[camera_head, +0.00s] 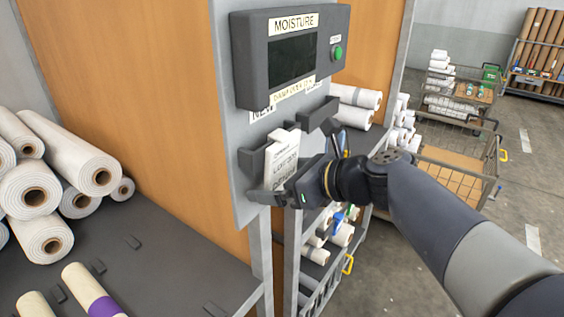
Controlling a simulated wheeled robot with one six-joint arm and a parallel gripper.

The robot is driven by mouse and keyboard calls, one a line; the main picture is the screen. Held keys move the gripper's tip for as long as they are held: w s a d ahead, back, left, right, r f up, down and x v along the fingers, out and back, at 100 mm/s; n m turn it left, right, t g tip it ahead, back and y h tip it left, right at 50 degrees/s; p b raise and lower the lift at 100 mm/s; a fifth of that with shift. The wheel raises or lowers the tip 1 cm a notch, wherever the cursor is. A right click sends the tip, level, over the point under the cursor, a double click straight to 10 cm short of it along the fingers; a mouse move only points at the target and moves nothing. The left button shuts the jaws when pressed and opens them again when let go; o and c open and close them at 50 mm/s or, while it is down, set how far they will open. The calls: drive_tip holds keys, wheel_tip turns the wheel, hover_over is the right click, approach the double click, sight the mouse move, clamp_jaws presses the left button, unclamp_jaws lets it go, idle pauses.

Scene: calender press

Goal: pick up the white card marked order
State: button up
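A white card with printed lines (283,158) stands tilted in a dark grey holder (251,163) on the grey panel, below the moisture display. The word order cannot be read on it at this size. My gripper (287,187) is at the card's lower right, with a finger close against or touching the card. The arm comes in from the lower right. The far finger is partly hidden by the card and the gripper body, so I cannot tell whether it is shut on the card.
A dark moisture display box (290,60) with a green button (337,53) juts out above the card. A second dark holder (320,115) is beside it. White rolls (70,155) lie on the dark shelf at left. A wire cart (455,165) stands behind my arm.

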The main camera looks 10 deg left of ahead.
drive_tip(key=c, duration=0.7)
drive_tip(key=shift+s+d+r, duration=0.1)
drive_tip(key=shift+d+r, duration=0.3)
drive_tip(key=shift+r, duration=0.1)
drive_tip(key=shift+c, duration=0.3)
drive_tip(key=v, duration=0.5)
drive_tip(key=r+b+v, duration=0.1)
drive_tip(key=v, duration=0.9)
drive_tip(key=shift+a+r, duration=0.15)
drive_tip(key=shift+a, duration=0.2)
drive_tip(key=shift+c, duration=1.2)
